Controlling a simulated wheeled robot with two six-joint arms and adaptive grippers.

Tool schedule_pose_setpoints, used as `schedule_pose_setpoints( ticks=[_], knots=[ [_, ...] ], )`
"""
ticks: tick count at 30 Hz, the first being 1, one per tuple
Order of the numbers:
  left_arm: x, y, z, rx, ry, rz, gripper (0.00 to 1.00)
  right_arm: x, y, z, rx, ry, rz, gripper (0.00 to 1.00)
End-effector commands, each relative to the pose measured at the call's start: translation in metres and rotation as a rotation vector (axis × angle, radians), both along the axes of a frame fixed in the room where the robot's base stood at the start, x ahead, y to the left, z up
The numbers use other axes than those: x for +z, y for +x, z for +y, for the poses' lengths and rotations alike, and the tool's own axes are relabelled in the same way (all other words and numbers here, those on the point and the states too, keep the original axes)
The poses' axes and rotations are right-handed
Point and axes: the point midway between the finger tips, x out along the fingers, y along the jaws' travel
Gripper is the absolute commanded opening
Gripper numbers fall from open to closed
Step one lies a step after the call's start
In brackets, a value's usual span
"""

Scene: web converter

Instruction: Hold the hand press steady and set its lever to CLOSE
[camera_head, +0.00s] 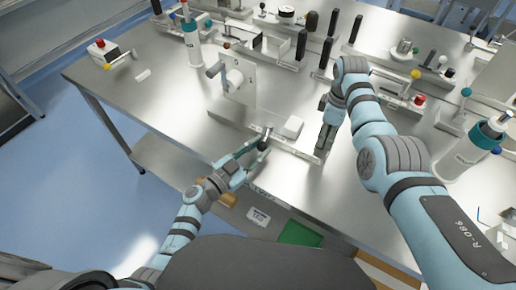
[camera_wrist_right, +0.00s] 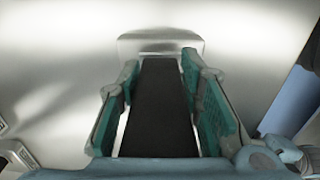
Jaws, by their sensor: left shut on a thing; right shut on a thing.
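What looks like the hand press stands near the table's front edge: a long grey base (camera_head: 228,123) with a white block (camera_head: 292,127) on it. My left gripper (camera_head: 263,142) reaches in from the front and is shut at the base's front edge; the gripped part is mostly hidden by the fingers. My right gripper (camera_head: 325,138) points down at the base's right end. In the right wrist view, my right gripper (camera_wrist_right: 160,105) is shut on a black bar-shaped handle (camera_wrist_right: 160,120), which ends at a grey block (camera_wrist_right: 160,45). No lever marking is legible.
An upright plate with a roller (camera_head: 235,78) stands behind the base. Several black upright handles (camera_head: 300,45) rise farther back. White bottles stand at the back left (camera_head: 192,45) and at the right (camera_head: 470,150). A red-knobbed box (camera_head: 103,52) sits far left. The left tabletop is mostly clear.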

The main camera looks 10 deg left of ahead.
Motion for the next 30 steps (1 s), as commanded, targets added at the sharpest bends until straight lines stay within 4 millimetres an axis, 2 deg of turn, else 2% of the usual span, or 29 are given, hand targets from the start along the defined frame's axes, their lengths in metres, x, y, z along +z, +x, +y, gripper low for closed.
schedule_pose_setpoints(
  ticks=[1,3,11,12,15,25,28,30],
  knots=[
    [-0.002,-0.002,-0.006,0.029,-0.007,0.001,0.00,-0.007,-0.005,0.000,-0.001,-0.002,0.016,0.00],
    [-0.002,-0.003,-0.011,0.083,-0.007,0.003,0.00,-0.007,-0.005,0.000,-0.001,-0.002,0.016,0.00],
    [-0.002,-0.003,-0.011,0.105,-0.001,0.004,0.00,-0.007,-0.005,0.000,-0.001,0.000,0.017,0.00],
    [-0.002,-0.003,-0.011,0.105,-0.001,0.004,0.30,-0.007,-0.005,0.000,-0.001,0.000,0.017,0.00],
    [-0.002,-0.003,-0.011,0.105,-0.001,0.004,0.46,-0.007,-0.005,0.000,-0.001,0.000,0.017,0.00],
    [-0.002,-0.004,-0.009,0.106,-0.001,0.003,0.46,-0.007,-0.005,0.000,-0.001,0.000,0.017,0.00],
    [-0.003,-0.016,-0.003,0.107,0.000,0.004,0.46,-0.007,-0.005,0.000,-0.001,0.000,0.017,0.00],
    [-0.002,-0.030,0.005,0.106,0.001,0.002,0.46,-0.007,-0.005,0.000,-0.001,0.000,0.017,0.00]
  ],
)
